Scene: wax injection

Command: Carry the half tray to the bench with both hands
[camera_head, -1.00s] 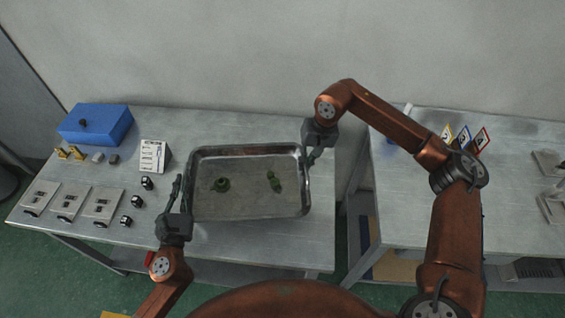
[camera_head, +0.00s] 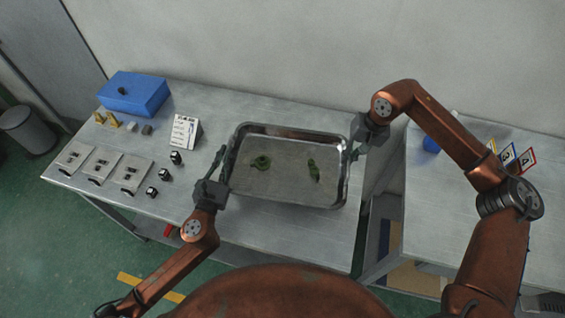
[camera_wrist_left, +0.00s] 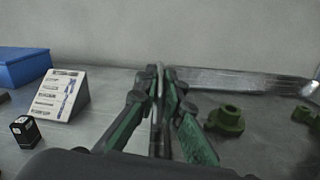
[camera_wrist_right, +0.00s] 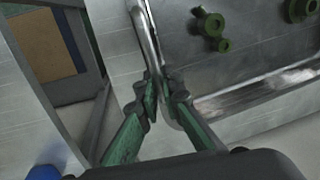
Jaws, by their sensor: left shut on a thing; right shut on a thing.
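The half tray (camera_head: 290,198) is a shallow metal tray over the right part of the left bench (camera_head: 215,125). Two green wax pieces lie in it: a ring-like one (camera_head: 261,163) at the left and a longer one (camera_head: 313,170) at the right. My left gripper (camera_head: 222,165) is shut on the tray's left rim; the left wrist view shows its fingers (camera_wrist_left: 163,100) around the rim. My right gripper (camera_head: 354,153) is shut on the tray's right rim, also seen in the right wrist view (camera_wrist_right: 160,98). I cannot tell whether the tray touches the bench.
On the left bench are a blue box (camera_head: 134,94), a white sign (camera_head: 185,131), several small black blocks (camera_head: 164,174) and several metal plates (camera_head: 102,166). A second bench (camera_head: 430,210) stands at the right beyond a gap, with numbered cards (camera_head: 515,157).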

